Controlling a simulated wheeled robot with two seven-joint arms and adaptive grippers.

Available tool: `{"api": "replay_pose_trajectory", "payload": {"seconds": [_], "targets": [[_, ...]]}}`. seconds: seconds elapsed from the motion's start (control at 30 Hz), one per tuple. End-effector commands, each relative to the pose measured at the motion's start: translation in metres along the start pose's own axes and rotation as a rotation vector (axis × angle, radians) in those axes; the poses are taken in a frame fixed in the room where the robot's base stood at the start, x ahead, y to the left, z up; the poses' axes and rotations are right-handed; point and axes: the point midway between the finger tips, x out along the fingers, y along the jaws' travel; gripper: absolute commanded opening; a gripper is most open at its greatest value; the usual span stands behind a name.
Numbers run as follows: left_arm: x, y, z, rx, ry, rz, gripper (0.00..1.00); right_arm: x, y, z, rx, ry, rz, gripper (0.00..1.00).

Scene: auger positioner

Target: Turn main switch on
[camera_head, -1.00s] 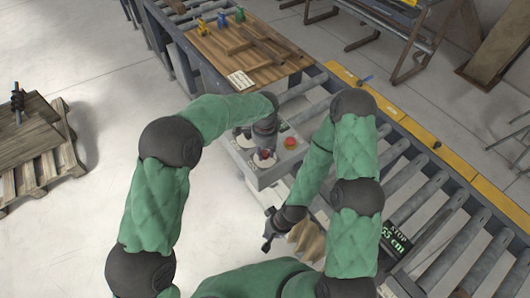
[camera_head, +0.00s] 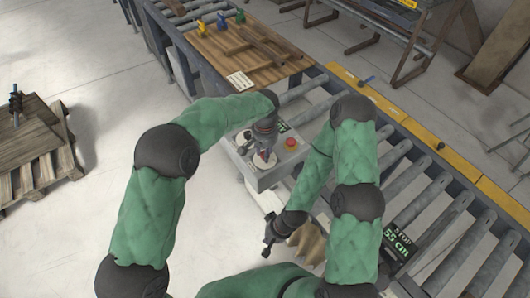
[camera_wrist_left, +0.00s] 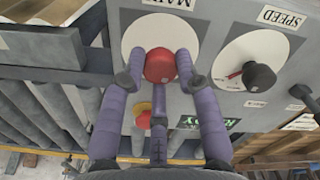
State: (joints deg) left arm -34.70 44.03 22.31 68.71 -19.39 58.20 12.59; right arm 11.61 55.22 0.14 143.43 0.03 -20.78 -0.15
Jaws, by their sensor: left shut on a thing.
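The main switch is a red round knob (camera_wrist_left: 160,65) on a white disc under the label MAIN, which appears upside down in the left wrist view. Its white disc (camera_head: 259,163) shows on the grey control box (camera_head: 268,177) in the head view. My left gripper (camera_wrist_left: 160,78) has its purple fingers around the red knob and is shut on it. In the head view my left gripper (camera_head: 264,150) reaches down onto the box and hides most of the knob. My right gripper (camera_head: 269,245) hangs lower, apart from the box; its fingers are too small to read.
A black speed knob (camera_wrist_left: 258,76) sits beside the main switch. A red emergency button (camera_head: 290,143) is also close by. A roller conveyor (camera_head: 405,185) runs along the right. A wooden board (camera_head: 240,50) with small clamps lies beyond the box. A pallet (camera_head: 35,150) stands left.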

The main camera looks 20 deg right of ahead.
Motion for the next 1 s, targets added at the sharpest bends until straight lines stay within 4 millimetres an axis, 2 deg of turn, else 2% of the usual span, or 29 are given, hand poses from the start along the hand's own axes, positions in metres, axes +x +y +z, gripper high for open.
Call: {"api": "replay_pose_trajectory", "payload": {"seconds": [0.33,0.9,0.93,1.0], "targets": [[0.0018,0.0003,0.0009,-0.148,-0.003,0.0,0.0,0.0036,0.0013,-0.0001,0.0,0.0,0.0,0.0],[0.0018,0.0003,0.001,-0.178,-0.004,0.0,0.0,0.004,0.0014,-0.0001,0.0,0.0,0.0,0.0],[0.0017,0.0002,0.001,-0.178,-0.004,0.0,0.38,0.004,0.0014,-0.0001,0.0,0.0,0.0,0.0],[0.0017,0.0003,0.001,-0.177,-0.004,0.0,0.56,0.004,0.0014,-0.0002,0.0,0.0,0.0,0.0]]}}
